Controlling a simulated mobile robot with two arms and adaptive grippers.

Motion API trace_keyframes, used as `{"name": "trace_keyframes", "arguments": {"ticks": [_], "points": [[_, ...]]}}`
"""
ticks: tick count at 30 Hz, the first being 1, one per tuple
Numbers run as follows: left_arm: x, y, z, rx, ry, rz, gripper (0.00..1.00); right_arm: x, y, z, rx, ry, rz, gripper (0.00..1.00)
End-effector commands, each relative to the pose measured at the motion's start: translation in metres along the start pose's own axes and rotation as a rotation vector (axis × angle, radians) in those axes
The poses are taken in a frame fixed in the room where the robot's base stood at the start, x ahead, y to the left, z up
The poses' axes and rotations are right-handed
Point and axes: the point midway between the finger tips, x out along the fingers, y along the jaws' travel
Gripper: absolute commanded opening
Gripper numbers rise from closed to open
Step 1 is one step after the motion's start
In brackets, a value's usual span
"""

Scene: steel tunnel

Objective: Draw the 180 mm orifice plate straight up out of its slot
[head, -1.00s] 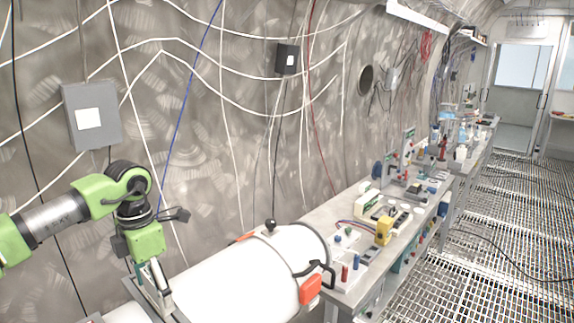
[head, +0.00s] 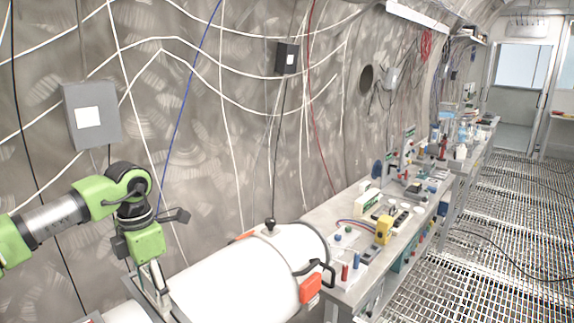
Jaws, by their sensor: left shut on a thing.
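My left gripper (head: 153,279) points down at the lower left, above the grey frame (head: 136,289) between two white pipe sections. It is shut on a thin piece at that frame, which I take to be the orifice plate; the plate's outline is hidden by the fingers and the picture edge. I cannot tell how far it stands in its slot. The large white pipe section (head: 235,270) lies to the right of the gripper. My right gripper is not in view.
A red-orange block (head: 310,288) and a black handle (head: 318,268) are at the pipe's right end. A black knob (head: 270,224) stands on its top. A cluttered bench (head: 345,205) runs along the wall. A grey box (head: 91,115) hangs behind the arm.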

Motion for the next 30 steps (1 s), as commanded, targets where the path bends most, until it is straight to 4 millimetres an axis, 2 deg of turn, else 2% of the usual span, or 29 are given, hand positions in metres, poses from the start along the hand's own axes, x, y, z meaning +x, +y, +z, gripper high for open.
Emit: {"name": "trace_keyframes", "arguments": {"ticks": [8,30], "points": [[-0.011,0.0,0.001,0.0,-0.003,0.0,0.29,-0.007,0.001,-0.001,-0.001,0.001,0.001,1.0],[-0.06,0.0,0.001,0.0,-0.003,0.001,0.29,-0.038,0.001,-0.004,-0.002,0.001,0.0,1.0]]}}
